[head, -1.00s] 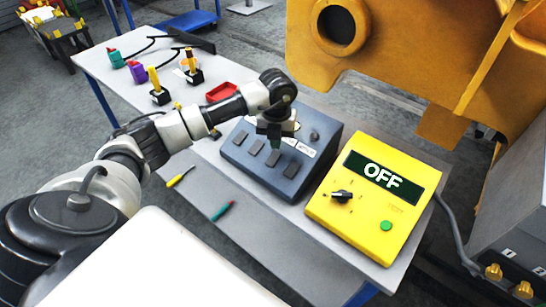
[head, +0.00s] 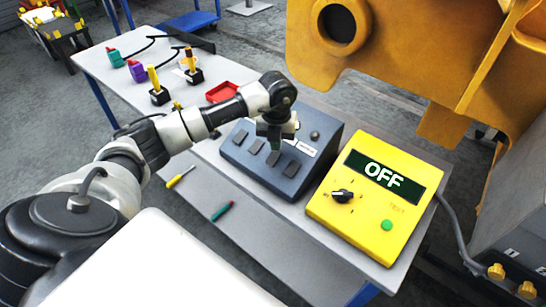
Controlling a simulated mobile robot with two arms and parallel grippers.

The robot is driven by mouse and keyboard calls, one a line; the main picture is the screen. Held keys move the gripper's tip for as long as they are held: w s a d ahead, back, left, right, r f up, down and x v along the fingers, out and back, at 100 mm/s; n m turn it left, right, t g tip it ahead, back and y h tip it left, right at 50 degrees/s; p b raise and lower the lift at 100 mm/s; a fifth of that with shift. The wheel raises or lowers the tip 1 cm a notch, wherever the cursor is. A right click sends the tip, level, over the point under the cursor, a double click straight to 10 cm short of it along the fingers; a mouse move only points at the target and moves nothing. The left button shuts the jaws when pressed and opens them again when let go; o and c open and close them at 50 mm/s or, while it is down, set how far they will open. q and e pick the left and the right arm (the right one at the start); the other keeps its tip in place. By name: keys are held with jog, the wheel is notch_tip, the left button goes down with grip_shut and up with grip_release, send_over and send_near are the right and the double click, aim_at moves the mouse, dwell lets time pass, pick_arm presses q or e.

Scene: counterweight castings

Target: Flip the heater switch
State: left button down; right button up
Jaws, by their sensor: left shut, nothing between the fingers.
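A dark grey switch box (head: 263,178) with a sloped face stands on the table. A row of dark rocker switches (head: 274,158) runs across its face, and a dark round knob (head: 314,135) sits near its upper right. Labels on the box are too small to read. My left gripper (head: 275,147) is shut and empty, pointing down over the upper part of the switch row. It hides part of the panel, and I cannot tell if its tips touch a switch. My right gripper is out of view.
A yellow tester (head: 335,215) reading OFF stands right of the box. A large yellow casting (head: 400,60) rises behind.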

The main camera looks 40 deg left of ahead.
pick_arm(q)
jog(key=shift+f+b, duration=0.55)
jog(key=shift+f, duration=0.3)
jog(key=shift+r+p, duration=2.45)
jog(key=shift+r, duration=1.2)
jog(key=shift+f, duration=0.1)
